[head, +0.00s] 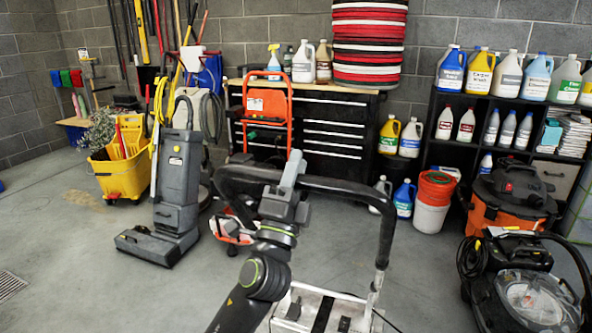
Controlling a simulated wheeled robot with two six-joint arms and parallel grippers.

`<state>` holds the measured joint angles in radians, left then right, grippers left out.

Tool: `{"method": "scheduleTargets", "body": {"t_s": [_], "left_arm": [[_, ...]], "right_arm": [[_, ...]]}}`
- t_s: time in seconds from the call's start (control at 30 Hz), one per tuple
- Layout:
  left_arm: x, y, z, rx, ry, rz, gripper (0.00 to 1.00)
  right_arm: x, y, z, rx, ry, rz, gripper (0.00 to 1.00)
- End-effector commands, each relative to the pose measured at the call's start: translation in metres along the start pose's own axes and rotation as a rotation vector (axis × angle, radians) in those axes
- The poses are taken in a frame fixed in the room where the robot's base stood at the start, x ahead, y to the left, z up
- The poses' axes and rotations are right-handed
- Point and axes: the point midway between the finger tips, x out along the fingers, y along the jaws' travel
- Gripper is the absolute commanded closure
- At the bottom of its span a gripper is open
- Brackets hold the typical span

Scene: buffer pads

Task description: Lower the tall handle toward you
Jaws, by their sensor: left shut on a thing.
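The tall handle (345,185) is a black bent bar in the lower middle of the head view. Its top bar runs across the picture, and its right side drops to a light-coloured machine base (302,308) at the bottom edge. My left gripper (291,180) is shut on the handle's top bar, a little left of the bar's middle. The gripper and my arm hide part of the bar and of the base. The handle stands raised above the base. My right gripper is not in view.
A grey upright floor machine (178,185) and a yellow mop bucket (122,172) stand at left. An orange-and-black vacuum (500,208) and another machine (535,297) stand at right. A black tool chest (335,133) and bottle shelves are behind. Some grey floor (425,285) at right is clear.

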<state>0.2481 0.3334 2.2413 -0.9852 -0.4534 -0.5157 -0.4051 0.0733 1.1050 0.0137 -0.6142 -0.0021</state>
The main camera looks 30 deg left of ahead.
Motion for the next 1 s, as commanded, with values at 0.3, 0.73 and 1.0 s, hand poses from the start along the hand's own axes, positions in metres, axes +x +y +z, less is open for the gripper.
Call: {"method": "scheduleTargets", "body": {"t_s": [0.3, 0.73, 1.0], "left_arm": [[0.000, 0.000, 0.000, 0.000, 0.000, 0.000, 0.65], [-0.002, 0.001, 0.000, -0.001, 0.000, 0.001, 0.53], [-0.032, 0.002, 0.000, -0.002, -0.002, 0.002, 0.53]], "right_arm": [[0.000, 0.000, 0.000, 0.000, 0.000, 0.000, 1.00], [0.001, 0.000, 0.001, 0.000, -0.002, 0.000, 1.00], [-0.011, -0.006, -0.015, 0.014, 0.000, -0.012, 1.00]]}}
